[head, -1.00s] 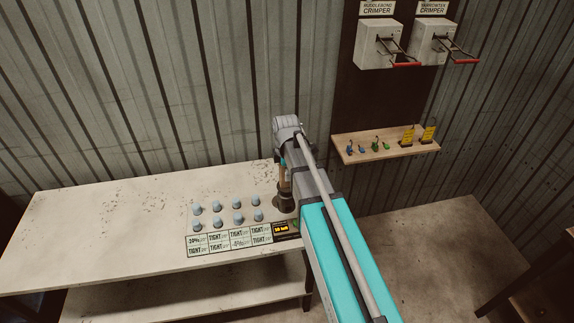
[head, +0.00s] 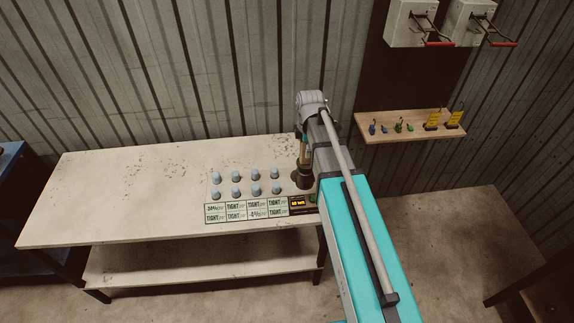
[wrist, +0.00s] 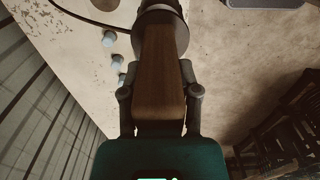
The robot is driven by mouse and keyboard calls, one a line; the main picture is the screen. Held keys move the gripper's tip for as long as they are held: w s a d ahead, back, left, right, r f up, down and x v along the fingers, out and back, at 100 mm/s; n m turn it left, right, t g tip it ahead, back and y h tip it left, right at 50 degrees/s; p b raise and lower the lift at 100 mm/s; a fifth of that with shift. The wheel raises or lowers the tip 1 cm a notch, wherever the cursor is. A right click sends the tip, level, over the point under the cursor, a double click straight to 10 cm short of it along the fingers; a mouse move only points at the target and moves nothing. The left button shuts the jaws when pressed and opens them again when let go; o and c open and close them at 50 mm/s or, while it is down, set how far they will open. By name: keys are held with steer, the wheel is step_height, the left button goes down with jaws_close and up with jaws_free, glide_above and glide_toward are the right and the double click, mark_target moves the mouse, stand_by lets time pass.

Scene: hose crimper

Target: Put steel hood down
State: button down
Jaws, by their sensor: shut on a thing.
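The steel hood is a dark round metal piece (head: 302,178) with a brown wooden handle. It is upright over the right end of the white table, just behind the small lit display. In the head view I cannot tell whether its bottom touches the tabletop. My gripper (wrist: 160,92) is shut on the wooden handle, with one finger on each side. The dark end of the hood (wrist: 163,15) also shows at the top of the wrist view. In the head view my arm hides part of my gripper and the table's right edge.
Several pale blue-grey knobs (head: 236,175) stand in two rows left of the hood, behind a label panel (head: 245,211) and the lit display (head: 303,203). The left half of the white table (head: 100,195) is clear. A wall shelf (head: 412,128) holds small tools and yellow tags.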

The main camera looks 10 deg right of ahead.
steer(key=s+a, duration=0.3)
steer(key=a, duration=0.4)
steer(key=s+a, duration=0.3)
steer(key=a, duration=0.5)
steer(key=shift+s+a+r, duration=0.15)
steer(key=shift+s, duration=0.1)
steer(key=w+a+f+b, duration=0.3)
steer(key=w+f+b, duration=0.5)
steer(key=w, duration=0.4)
steer(key=shift+w+a+f+b, duration=0.2)
steer(key=shift+w+f+b, duration=0.2)
steer(key=shift+f, duration=0.1)
steer(key=shift+w+a+f+b, duration=0.1)
steer(key=shift+w+f+b, duration=0.1)
steer(key=shift+f+b, duration=0.85)
steer(key=shift+w+f+b, duration=0.2)
steer(key=shift+f+b, duration=0.75)
steer(key=shift+f, duration=0.2)
